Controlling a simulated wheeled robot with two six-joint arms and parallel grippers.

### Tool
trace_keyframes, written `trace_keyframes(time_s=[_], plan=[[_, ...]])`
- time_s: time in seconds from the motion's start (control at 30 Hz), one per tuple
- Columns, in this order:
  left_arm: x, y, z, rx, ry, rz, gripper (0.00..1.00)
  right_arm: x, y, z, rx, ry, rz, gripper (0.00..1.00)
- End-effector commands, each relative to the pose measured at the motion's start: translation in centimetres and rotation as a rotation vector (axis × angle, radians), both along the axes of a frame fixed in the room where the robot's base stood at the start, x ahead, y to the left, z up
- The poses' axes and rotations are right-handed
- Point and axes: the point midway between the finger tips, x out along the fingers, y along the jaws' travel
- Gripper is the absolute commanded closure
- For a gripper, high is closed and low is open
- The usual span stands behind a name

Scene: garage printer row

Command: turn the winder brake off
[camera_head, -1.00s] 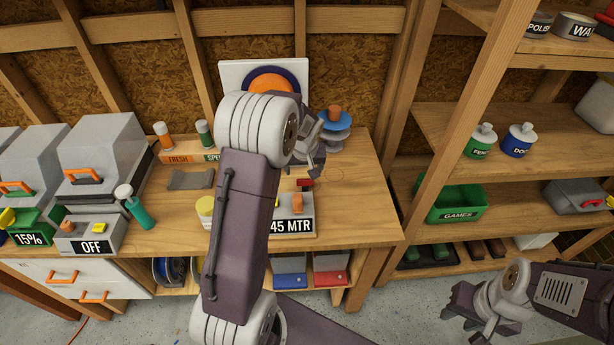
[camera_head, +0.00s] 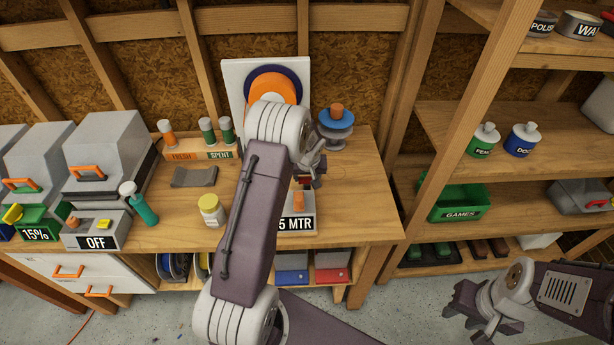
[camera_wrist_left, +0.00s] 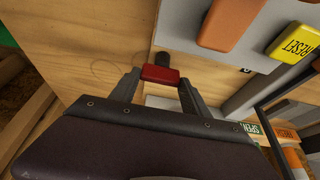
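The winder's grey base with the "45 MTR" display (camera_head: 296,224) stands at the bench's front. Its small red brake lever (camera_head: 304,184) shows just below my left gripper (camera_head: 312,172). In the left wrist view the red lever (camera_wrist_left: 160,74) sits on a dark stem beside the grey housing (camera_wrist_left: 195,45). The fingers of my left gripper (camera_wrist_left: 161,84) are spread on either side of the red lever, close to its ends; I cannot tell whether they touch it. My right gripper (camera_head: 462,303) is open and empty, low at the right.
A blue-topped spool (camera_head: 336,121) and a white panel with an orange disc (camera_head: 236,78) stand behind. A yellow-capped jar (camera_head: 211,210) is to the left. An orange block (camera_wrist_left: 232,18) and yellow RESET button (camera_wrist_left: 293,44) are near the lever. Shelves fill the right.

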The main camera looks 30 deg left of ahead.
Motion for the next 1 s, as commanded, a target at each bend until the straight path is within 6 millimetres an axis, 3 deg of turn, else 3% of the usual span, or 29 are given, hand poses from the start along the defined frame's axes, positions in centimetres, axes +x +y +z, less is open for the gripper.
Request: trace_keyframes(time_s=[0.27,0.47,0.7,1.0], plan=[[0.1,0.0,-0.3,0.000,-0.001,0.023,0.86,0.0,0.0,-0.9,0.000,0.000,0.000,0.64],[0.2,-0.1,-0.8,0.001,-0.004,0.115,0.86,0.0,0.0,-3.8,0.000,0.000,0.000,0.64],[0.3,-0.2,-0.7,0.000,-0.005,0.322,0.86,0.0,0.0,-7.7,0.000,0.000,0.000,0.64],[0.4,-0.3,-0.2,0.000,-0.001,0.609,0.86,0.0,0.0,-9.2,0.000,0.000,0.000,0.64]])
